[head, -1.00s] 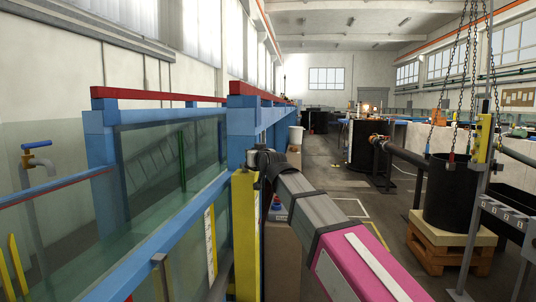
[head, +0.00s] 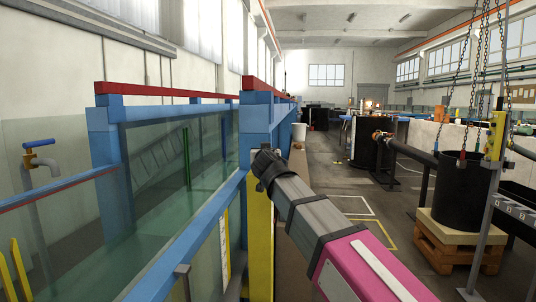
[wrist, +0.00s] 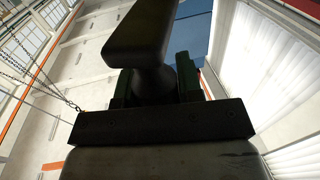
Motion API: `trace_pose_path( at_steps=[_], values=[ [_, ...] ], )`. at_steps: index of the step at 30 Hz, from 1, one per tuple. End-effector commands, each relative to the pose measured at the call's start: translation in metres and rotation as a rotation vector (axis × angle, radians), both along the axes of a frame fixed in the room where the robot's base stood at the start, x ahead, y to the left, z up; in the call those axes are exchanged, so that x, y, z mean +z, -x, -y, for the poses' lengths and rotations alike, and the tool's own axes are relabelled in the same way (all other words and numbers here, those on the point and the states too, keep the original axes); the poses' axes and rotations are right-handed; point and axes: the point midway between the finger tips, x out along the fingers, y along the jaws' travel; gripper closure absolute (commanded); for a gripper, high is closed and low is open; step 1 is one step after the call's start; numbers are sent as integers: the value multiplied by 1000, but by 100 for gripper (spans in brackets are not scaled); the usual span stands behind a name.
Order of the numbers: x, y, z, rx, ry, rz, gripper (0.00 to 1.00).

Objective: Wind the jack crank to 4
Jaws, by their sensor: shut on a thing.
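In the wrist view, the jack crank (wrist: 143,32) is a thick dark bar across the top, very close to the camera. A dark round grip (wrist: 155,80) runs from it down between the fingers of my gripper (wrist: 157,84). The gripper is shut on this grip. In the head view, my arm reaches in from the lower right. Its dark end (head: 270,168) is in front of the top of a yellow post (head: 260,245) beside the blue flume frame. The crank is hidden there, and no number reading can be made out.
The glass flume (head: 165,200) with its blue frame (head: 253,120) fills the left side. A tap (head: 38,155) stands at its left. A black tank (head: 462,195) on a wooden pallet (head: 455,250) stands at the right, under chains. The aisle floor between is clear.

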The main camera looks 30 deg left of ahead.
Motion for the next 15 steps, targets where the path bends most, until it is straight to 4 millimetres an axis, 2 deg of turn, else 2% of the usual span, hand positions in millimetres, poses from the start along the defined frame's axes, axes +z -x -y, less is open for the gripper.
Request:
trace_pose_path(
  at_steps=[15],
  values=[
    [0, 12, -20, -348, 1, -1, 100]
  ],
)
